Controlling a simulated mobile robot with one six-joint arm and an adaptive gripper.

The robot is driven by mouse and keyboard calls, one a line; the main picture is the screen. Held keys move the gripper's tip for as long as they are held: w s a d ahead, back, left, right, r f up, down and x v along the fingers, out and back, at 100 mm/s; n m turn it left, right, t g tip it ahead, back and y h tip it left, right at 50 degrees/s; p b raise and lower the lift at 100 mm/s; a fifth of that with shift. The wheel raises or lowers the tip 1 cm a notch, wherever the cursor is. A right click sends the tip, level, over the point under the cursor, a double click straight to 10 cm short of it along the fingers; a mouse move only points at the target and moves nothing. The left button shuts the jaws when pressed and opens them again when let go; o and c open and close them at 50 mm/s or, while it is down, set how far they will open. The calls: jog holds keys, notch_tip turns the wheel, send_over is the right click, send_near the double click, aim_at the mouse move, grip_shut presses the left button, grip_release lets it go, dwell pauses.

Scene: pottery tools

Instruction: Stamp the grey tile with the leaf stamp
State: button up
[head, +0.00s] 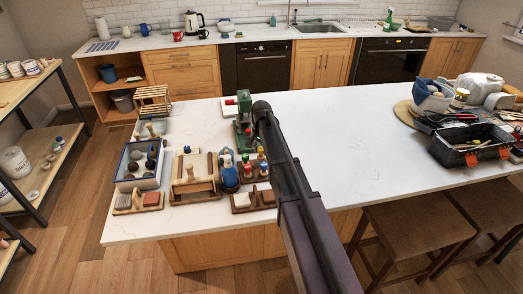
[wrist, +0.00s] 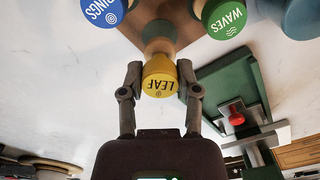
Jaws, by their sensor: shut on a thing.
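The leaf stamp (wrist: 160,84) has a round yellow top marked LEAF and shows in the wrist view. My gripper (wrist: 160,80) is shut on it, one finger on each side of the yellow top. The stamp's lower part runs toward a brown wooden rack (wrist: 178,14); I cannot tell whether it still sits in it. A blue RINGS stamp (wrist: 103,10) and a green WAVES stamp (wrist: 224,18) are close by.
A green press (head: 243,112) stands behind the stamps; its red knob (wrist: 236,118) shows in the wrist view.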

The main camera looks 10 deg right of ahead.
jog(key=shift+f+b, duration=0.75)
jog(key=shift+f, duration=0.35)
jog(key=shift+f+b, duration=0.3)
jog(key=o, duration=1.1)
jog(key=shift+r, duration=0.1)
